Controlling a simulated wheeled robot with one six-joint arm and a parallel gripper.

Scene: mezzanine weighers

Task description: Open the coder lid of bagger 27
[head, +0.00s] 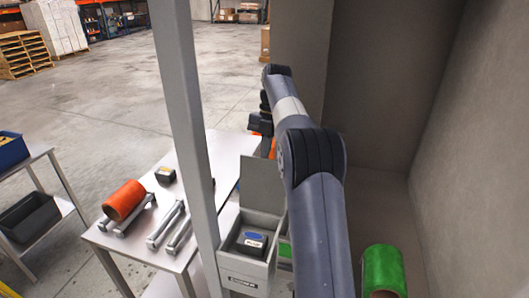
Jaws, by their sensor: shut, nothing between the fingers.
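A grey coder box (240,268) sits right of the grey post, with a dark label on its front. Its grey lid (262,184) stands raised at the back, so the box is open. Inside lies a black cartridge (249,243) with a blue patch and a pale label. No bagger number is readable. My gripper (262,128) is dark and small in the upper middle, beyond the raised lid in the picture. It is shut and holds nothing. Its fingertips are hard to make out, and I cannot tell whether it touches the lid.
A grey post (186,110) crosses the view. Left of it, a table (120,236) carries an orange roll (123,200), metal rails and a small black cartridge (165,175). A green roll (384,269) stands lower right, near the wall. Open floor lies beyond.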

